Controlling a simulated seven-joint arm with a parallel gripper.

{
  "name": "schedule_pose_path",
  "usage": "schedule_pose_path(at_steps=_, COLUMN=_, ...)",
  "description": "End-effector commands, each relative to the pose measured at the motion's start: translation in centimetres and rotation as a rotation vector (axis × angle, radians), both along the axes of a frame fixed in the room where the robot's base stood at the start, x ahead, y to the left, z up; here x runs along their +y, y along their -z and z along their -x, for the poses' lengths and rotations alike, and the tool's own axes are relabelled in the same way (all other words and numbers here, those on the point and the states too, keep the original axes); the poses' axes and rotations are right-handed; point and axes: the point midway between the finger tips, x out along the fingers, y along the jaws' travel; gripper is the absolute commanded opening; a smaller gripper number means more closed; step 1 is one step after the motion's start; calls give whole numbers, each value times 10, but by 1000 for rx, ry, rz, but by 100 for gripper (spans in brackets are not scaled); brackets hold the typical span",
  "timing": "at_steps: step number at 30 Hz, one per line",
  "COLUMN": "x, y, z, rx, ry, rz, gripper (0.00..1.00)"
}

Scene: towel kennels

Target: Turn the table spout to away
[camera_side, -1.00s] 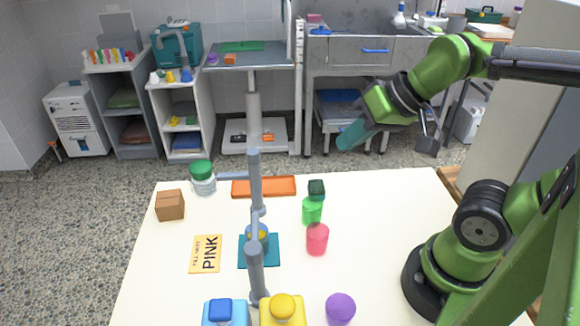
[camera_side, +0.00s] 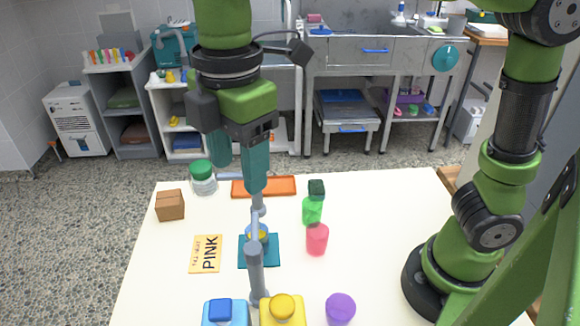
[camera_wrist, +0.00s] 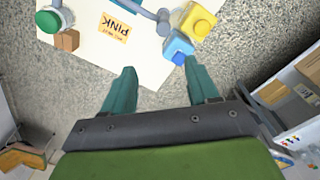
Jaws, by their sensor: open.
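The table spout is a jointed grey pipe. Its front post (camera_side: 255,272) rises between the blue and yellow blocks, and a grey bar runs back over the teal mat (camera_side: 246,258). Which part swings is hard to tell. Part of the pipe (camera_wrist: 164,22) shows at the top of the wrist view. My gripper (camera_side: 238,178) points down with teal fingers apart, empty. Its right finger overlaps the rear post in the side view; contact cannot be told. In the wrist view, nothing is between the fingers (camera_wrist: 160,66).
The jar (camera_side: 203,178), brown box (camera_side: 170,205) and PINK card (camera_side: 206,254) lie left. An orange tray (camera_side: 280,187) lies behind. Blue block (camera_side: 222,314) and yellow block (camera_side: 290,314) flank the front post.

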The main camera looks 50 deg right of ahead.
Motion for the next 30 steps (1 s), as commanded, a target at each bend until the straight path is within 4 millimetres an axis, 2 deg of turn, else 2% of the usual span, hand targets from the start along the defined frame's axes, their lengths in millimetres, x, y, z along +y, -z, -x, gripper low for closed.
schedule_pose_path(at_steps=5, x=-3, y=4, z=5, rx=23, ry=-73, rz=12, gripper=59)
schedule_pose_path(at_steps=8, x=-3, y=14, z=5, rx=24, ry=-76, rz=13, gripper=59)
schedule_pose_path(at_steps=24, x=-3, y=127, z=5, rx=25, ry=-72, rz=12, gripper=59)
schedule_pose_path(at_steps=30, x=-3, y=157, z=5, rx=23, ry=-71, rz=11, gripper=59)
